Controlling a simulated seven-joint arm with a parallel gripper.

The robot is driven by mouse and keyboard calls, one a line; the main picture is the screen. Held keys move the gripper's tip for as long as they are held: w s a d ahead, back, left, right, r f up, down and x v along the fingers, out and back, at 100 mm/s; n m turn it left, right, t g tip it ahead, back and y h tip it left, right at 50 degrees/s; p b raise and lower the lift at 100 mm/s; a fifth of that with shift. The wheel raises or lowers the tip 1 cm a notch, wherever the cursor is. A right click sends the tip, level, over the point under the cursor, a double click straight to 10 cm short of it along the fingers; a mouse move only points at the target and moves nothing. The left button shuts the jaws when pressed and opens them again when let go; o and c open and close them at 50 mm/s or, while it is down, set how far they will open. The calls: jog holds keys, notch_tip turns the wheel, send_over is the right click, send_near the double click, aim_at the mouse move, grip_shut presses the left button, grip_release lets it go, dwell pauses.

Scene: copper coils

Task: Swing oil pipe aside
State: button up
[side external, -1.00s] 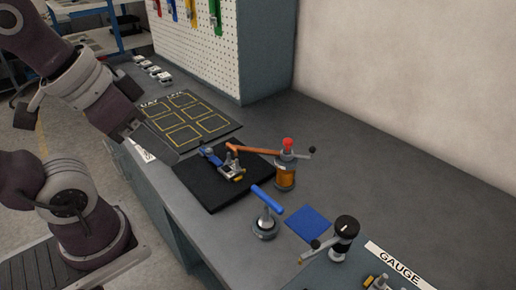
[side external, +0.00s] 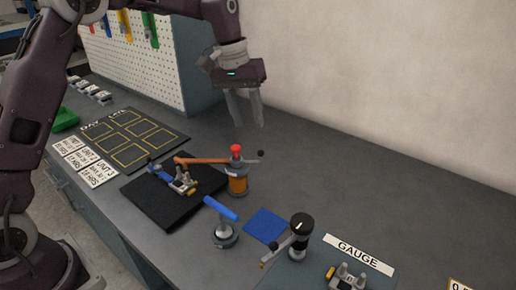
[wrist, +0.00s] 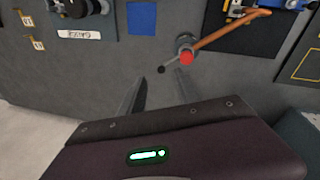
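The oil pipe (side external: 203,160) is a copper-coloured tube running left from the top of an oiler with an amber reservoir (side external: 238,185) and a red knob (side external: 236,150). Its far end is over a small silver and blue fixture (side external: 178,180) on a black mat. A thin lever with a black ball tip (side external: 261,153) sticks out on the opposite side. The pipe (wrist: 230,29) and ball (wrist: 161,70) also show in the wrist view. My gripper (side external: 248,124) is open and empty, pointing down above the ball tip. In the wrist view the ball appears between the fingers (wrist: 157,88).
A stand with a blue handle (side external: 221,208), a blue pad (side external: 267,226) and a black-topped post (side external: 300,232) stand in front. A GAUGE label (side external: 359,254) lies at right. The pegboard (side external: 140,60) is behind left. The bench right of the oiler is clear.

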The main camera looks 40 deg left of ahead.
jog(key=shift+g, duration=0.3)
jog(key=w+f, duration=0.1)
jog(key=f, duration=0.2)
jog(key=w+d+f, duration=0.1)
jog(key=f, duration=0.3)
jog(key=w+f, duration=0.1)
jog(key=f, duration=0.2)
jog(key=shift+d+f, duration=0.15)
jog(key=shift+f, duration=0.25)
grip_shut()
jog(key=shift+r, duration=0.1)
